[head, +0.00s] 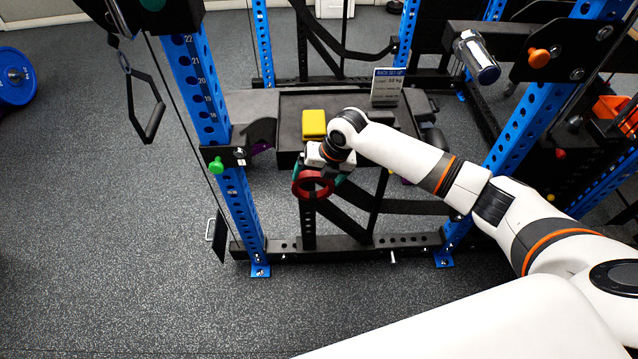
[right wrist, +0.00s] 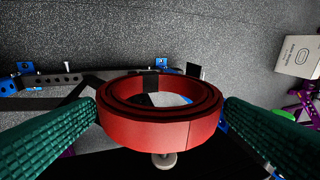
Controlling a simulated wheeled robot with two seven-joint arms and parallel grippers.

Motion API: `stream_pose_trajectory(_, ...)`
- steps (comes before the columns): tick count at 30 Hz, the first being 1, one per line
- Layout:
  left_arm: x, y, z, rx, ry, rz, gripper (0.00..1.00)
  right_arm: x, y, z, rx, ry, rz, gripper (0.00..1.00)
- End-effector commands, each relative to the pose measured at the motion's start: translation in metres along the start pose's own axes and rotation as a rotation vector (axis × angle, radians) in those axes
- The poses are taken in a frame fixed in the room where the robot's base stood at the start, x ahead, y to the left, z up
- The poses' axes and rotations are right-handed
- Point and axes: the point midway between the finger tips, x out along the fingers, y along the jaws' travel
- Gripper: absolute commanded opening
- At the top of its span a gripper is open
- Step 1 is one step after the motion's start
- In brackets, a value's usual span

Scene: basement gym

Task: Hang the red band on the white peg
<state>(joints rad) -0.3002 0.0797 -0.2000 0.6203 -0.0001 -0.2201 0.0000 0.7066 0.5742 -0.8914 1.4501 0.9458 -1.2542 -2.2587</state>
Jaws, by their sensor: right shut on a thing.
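The red band (head: 312,185) is a thick rolled ring held at the front edge of the rack's dark shelf. My right gripper (head: 326,170) is shut on it, with the arm reaching in from the right. In the right wrist view the red band (right wrist: 160,128) sits between two green ribbed fingers, its opening facing up toward the camera. A pale round-ended knob (right wrist: 166,160) shows just below the band; I cannot tell whether it is the white peg. A small white pin (head: 393,257) stands out from the rack's base bar. My left gripper is not in view.
Blue rack uprights (head: 215,125) stand either side of the shelf (head: 245,105). A yellow block (head: 314,123) and a sign (head: 387,86) stand on the shelf. A green knob (head: 217,164) sticks out from the left upright. The floor in front is clear.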

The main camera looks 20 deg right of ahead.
Motion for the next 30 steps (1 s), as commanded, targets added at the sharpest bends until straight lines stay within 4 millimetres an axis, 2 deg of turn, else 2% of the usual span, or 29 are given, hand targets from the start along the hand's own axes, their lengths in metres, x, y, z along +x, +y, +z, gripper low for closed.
stream_pose_trajectory(15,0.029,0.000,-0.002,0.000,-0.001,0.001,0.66,0.010,0.002,-0.028,0.000,0.000,-0.001,0.66)
stream_pose_trajectory(30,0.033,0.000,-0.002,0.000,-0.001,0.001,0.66,0.015,0.004,-0.035,-0.001,0.000,-0.001,0.66)
